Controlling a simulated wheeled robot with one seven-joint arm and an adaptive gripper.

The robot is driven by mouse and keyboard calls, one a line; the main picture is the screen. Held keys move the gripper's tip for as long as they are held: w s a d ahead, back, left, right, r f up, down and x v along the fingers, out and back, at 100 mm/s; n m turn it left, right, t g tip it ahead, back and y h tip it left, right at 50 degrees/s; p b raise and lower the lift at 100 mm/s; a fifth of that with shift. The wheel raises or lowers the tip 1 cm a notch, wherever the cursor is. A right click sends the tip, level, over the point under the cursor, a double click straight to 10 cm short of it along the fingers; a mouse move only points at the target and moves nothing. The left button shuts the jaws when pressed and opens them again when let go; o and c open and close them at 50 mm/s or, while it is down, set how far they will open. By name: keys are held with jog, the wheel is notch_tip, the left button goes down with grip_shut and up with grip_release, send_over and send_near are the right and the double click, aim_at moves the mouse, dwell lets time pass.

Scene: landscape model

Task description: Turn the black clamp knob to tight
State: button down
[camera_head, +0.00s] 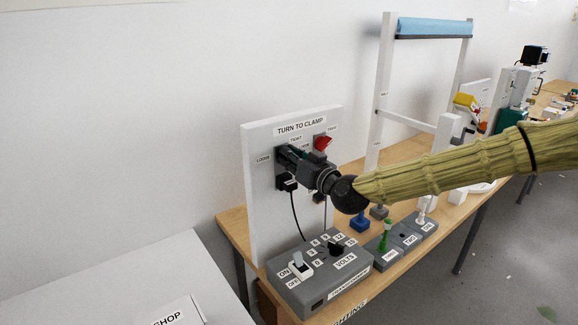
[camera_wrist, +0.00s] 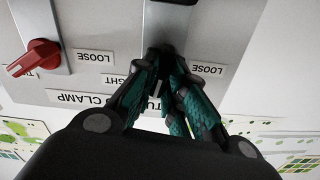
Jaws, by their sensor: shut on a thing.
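The upright grey board (camera_head: 258,215) is headed TURN TO CLAMP and carries LOOSE and TIGHT labels. The black clamp knob (camera_wrist: 165,58) is at its upper left in the head view. My gripper (camera_head: 290,156) reaches it from the right, its fingers against the board's face. In the wrist view my gripper (camera_wrist: 160,68) has its dark green fingers closed around the knob. The fingers hide most of the knob. A short pale mark shows between them, but I cannot tell which label the knob points to.
A red knob (camera_head: 323,143) sits to the right on the same board. A black plug (camera_head: 287,183) with a hanging cable is just below my gripper. A grey transformer box (camera_head: 325,283) stands in front, and a blue block (camera_head: 360,222) lies under my arm.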

jog(key=m+b, duration=0.1)
jog(key=m, duration=0.1)
jog(key=m+b, duration=0.1)
jog(key=b, duration=0.1)
jog(key=m+b, duration=0.2)
jog(key=shift+w+d+f+m, duration=0.1)
jog(key=shift+d+f+m, duration=0.05)
jog(key=shift+f+m, duration=0.15)
jog(key=shift+r+m+b, duration=0.15)
jog(key=shift+m+b, duration=1.75)
jog(key=shift+m, duration=0.3)
jog(key=c, duration=1.5)
grip_release()
jog(key=v, duration=1.2)
